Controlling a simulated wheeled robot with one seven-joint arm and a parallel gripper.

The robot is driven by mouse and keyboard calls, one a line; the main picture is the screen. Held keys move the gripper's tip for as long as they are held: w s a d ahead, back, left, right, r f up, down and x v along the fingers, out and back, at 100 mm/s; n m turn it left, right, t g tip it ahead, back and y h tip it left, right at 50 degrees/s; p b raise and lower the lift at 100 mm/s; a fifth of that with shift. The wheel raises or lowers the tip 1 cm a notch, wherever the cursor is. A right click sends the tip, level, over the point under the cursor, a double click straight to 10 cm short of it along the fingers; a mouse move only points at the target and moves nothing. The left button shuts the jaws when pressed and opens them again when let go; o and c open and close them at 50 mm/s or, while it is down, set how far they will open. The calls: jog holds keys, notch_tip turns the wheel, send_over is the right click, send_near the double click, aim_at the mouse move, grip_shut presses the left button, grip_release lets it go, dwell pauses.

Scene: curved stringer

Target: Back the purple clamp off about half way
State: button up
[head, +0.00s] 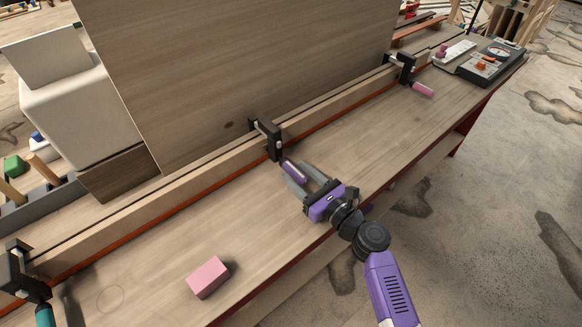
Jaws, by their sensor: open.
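The purple clamp (269,141) is a black clamp on the wooden rail in the middle, with a purple handle (294,170) pointing toward me. My gripper (299,175) is open, with its two grey fingers on either side of the purple handle. I cannot tell whether the fingers touch the handle. Part of the handle's near end is close to the gripper's purple body.
A clamp with a pink handle (423,89) is at the far right of the rail; one with a teal handle (45,315) is at the lower left. A pink block (208,277) lies on the bench. A tall wooden panel (235,65) stands behind the rail.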

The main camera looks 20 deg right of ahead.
jog(key=shift+x, duration=1.45)
jog(key=shift+c, duration=0.5)
grip_shut()
jog(key=shift+f, duration=0.1)
jog(key=shift+n+b, duration=0.85)
jog(key=shift+n, duration=0.25)
jog(key=shift+s+a+n+b, duration=0.1)
jog(key=shift+n+b, duration=0.95)
jog(key=shift+n, duration=0.75)
